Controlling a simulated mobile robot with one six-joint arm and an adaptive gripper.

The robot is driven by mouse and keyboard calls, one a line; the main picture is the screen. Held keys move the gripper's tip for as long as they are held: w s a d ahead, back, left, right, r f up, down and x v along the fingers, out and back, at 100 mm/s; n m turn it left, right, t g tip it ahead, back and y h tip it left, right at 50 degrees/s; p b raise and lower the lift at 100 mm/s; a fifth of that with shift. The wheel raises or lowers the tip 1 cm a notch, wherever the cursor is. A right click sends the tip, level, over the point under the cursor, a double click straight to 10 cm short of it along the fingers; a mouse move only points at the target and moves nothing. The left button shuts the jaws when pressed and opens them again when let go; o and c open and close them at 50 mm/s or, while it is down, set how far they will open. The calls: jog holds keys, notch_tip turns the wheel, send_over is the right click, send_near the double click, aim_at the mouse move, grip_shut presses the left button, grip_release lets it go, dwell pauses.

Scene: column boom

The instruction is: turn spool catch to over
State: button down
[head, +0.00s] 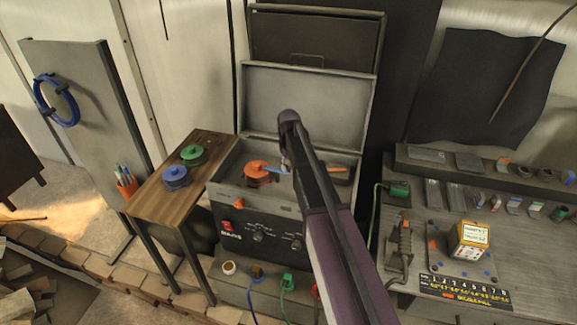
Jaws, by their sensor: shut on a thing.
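An open grey machine (258,225) with a raised lid (300,98) stands in the middle of the head view. Inside its bay sits an orange spool part (258,173). The fingertips are small and partly hidden by my dark arm, which also covers the middle of the bay. The exact angle of the catch is hard to tell.
A wooden side table (178,185) at left holds a green spool (193,154) and a blue spool (175,177). A workbench (395,285) at right carries a yellow box (470,240) and small parts. Coloured cables (288,284) plug in below the machine's front.

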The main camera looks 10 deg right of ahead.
jog(key=shift+c, duration=1.7)
grip_release()
jog(key=shift+s+a+m, duration=0.1)
jog(key=shift+s+m, duration=0.05)
jog(key=shift+m, duration=0.25)
